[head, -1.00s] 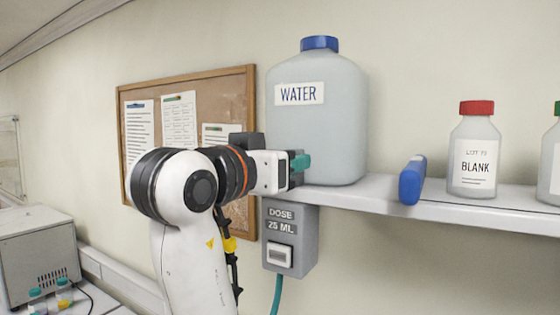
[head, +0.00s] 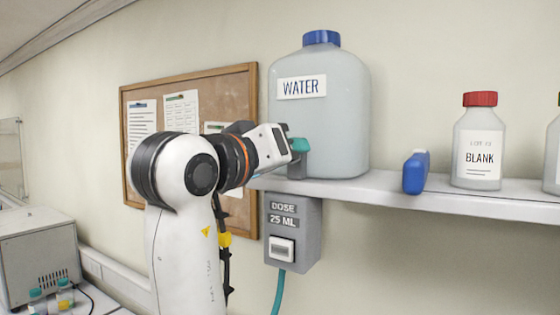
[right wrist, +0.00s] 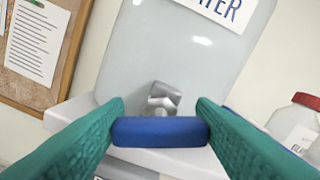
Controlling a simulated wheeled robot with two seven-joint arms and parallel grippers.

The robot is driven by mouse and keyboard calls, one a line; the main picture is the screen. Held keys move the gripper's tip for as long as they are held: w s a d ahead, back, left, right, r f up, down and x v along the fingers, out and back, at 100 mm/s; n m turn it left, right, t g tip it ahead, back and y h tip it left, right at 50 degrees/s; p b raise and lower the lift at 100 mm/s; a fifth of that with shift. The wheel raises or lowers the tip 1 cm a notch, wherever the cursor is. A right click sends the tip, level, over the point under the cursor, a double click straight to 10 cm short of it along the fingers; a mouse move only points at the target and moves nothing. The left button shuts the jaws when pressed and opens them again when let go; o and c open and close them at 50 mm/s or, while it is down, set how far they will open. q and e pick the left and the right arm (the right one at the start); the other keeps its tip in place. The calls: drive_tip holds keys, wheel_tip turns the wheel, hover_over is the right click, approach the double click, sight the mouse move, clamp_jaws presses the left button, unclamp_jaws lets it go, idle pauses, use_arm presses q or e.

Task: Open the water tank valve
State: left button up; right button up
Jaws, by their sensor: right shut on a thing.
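The water tank (head: 335,125) is a large translucent jug with a blue cap and a WATER label, standing on the shelf. In the right wrist view the tank (right wrist: 190,65) fills the middle, with a silver valve fitting (right wrist: 162,98) low on its front. A blue valve handle (right wrist: 160,131) lies level across that view in front of the fitting. My right gripper (head: 300,146) is at the tank's lower left side, its teal fingers shut on the blue handle from both sides. In the head view the gripper hides the handle. My left gripper is not in view.
A grey DOSE 25 ML box (head: 293,235) hangs under the shelf (head: 385,190). A blue object (head: 415,172) and the BLANK bottle (head: 479,145) stand right of the tank. A cork board (head: 190,85) is on the wall behind my arm.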

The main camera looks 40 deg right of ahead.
drive_tip(key=n+b, duration=0.1)
drive_tip(key=n, duration=0.5)
drive_tip(key=shift+w+n, duration=0.1)
drive_tip(key=shift+n, duration=0.2)
drive_tip(key=n+b, duration=0.1)
drive_tip(key=n, duration=0.2)
drive_tip(key=shift+n, duration=1.7)
drive_tip(key=o, duration=0.7)
drive_tip(key=shift+o, duration=1.4)
drive_tip(key=shift+d+f, duration=0.1)
drive_tip(key=shift+f, duration=0.05)
